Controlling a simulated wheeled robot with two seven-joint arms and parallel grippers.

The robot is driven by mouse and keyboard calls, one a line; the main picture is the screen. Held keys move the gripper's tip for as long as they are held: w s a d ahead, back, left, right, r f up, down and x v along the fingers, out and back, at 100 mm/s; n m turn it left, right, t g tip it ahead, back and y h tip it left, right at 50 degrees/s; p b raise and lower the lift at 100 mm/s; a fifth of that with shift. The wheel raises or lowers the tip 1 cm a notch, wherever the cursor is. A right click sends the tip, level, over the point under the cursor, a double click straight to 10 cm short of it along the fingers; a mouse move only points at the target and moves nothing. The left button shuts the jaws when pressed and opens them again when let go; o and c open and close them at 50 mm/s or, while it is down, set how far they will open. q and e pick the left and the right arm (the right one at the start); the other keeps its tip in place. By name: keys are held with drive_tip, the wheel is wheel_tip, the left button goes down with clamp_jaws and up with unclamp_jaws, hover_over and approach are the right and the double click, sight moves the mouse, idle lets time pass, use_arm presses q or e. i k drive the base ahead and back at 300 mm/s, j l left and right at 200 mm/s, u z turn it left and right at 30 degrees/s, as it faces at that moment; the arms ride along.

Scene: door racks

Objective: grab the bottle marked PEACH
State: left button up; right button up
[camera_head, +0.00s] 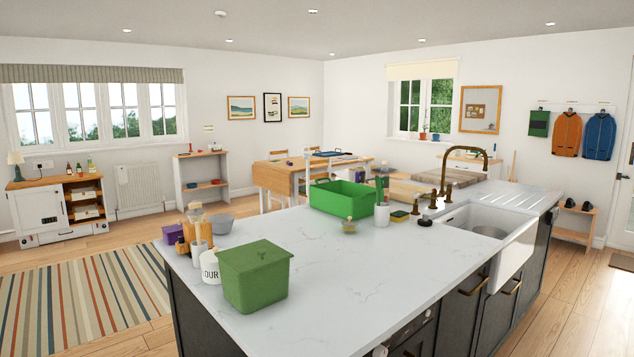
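Several small bottles stand upright on the wooden top of a low white cabinet (40,207) at the far left, below the window. A dark bottle (69,169) is leftmost, a reddish bottle (79,169) is beside it, and a greenish bottle with a pale label (91,165) is to the right. Their labels are too small to read, so I cannot tell which one is marked PEACH. Neither of my grippers shows in the head view.
A kitchen island (330,270) fills the foreground, with a green lidded bin (254,278), a green crate (342,200) and a sink (478,226). A striped rug (85,290) and bare wooden floor (140,238) lie between island and cabinet.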

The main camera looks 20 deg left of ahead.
sight(361, 172)
drive_tip(key=u, duration=2.8)
drive_tip(key=i, duration=0.15)
drive_tip(key=i+z, duration=0.2)
drive_tip(key=i, duration=0.5)
drive_tip(key=i+j+z, duration=0.1)
drive_tip(key=i+z, duration=0.15)
drive_tip(key=i, duration=0.4)
drive_tip(key=i+j+z, duration=0.1)
drive_tip(key=i+z, duration=0.25)
drive_tip(key=i, duration=2.5)
drive_tip(key=i+z, duration=0.25)
drive_tip(key=i, duration=0.45)
drive_tip(key=i+j+z, duration=0.3)
drive_tip(key=i, duration=0.35)
drive_tip(key=i+l+z, duration=0.15)
drive_tip(key=i+z, duration=0.25)
drive_tip(key=i+l+z, duration=0.1)
drive_tip(key=z, duration=0.25)
drive_tip(key=i+z, duration=0.4)
drive_tip(key=i+j+z, duration=0.15)
drive_tip(key=z, duration=0.2)
drive_tip(key=i, duration=0.1)
